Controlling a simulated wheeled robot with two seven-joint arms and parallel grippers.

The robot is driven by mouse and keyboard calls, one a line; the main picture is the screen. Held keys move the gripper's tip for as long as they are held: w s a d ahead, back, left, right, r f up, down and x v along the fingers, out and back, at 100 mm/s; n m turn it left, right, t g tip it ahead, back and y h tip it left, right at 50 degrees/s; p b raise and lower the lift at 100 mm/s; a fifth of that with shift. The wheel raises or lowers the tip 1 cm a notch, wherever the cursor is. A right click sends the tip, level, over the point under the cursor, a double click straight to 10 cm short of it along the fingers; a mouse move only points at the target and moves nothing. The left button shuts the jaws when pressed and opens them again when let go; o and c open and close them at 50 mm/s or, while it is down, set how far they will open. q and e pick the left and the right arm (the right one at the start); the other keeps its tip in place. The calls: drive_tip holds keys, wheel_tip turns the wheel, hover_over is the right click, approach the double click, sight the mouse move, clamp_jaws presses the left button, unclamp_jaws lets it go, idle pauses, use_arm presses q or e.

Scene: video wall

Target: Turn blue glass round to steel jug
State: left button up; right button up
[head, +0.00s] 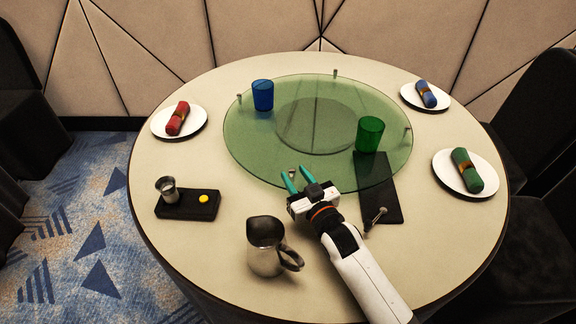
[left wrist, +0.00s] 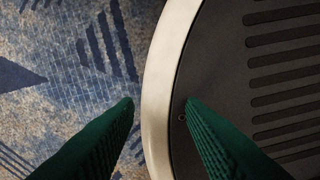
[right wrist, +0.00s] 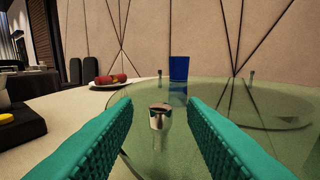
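The blue glass (head: 262,95) stands upright on the far left of the green glass turntable (head: 255,150); it also shows in the right wrist view (right wrist: 179,68). The steel jug (head: 264,252) stands on the table in front of the turntable, handle to the right. My right gripper (head: 289,178) is open at the turntable's front edge. A small steel knob (right wrist: 160,115) on that edge shows between its fingers, with gaps on both sides. My left gripper (left wrist: 160,102) is open and empty, outside the head view.
A green glass (head: 369,134) stands on the turntable's right. Other steel knobs (head: 335,73) sit on its rim. A dark tray (head: 188,211) holds a small steel cup and a yellow item. A black mat (head: 378,180) lies by my right gripper. Plates with rolled napkins stand around the table.

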drive_tip(key=x, duration=0.3)
drive_tip(key=shift+w+a, duration=0.3)
drive_tip(key=shift+w, duration=0.25)
use_arm(q)
drive_tip(key=shift+w+f, duration=0.15)
drive_tip(key=shift+w, duration=0.65)
use_arm(e)
drive_tip(key=shift+w, duration=0.1)
use_arm(q)
drive_tip(key=shift+a, duration=0.15)
drive_tip(key=shift+s, duration=0.15)
use_arm(e)
clamp_jaws()
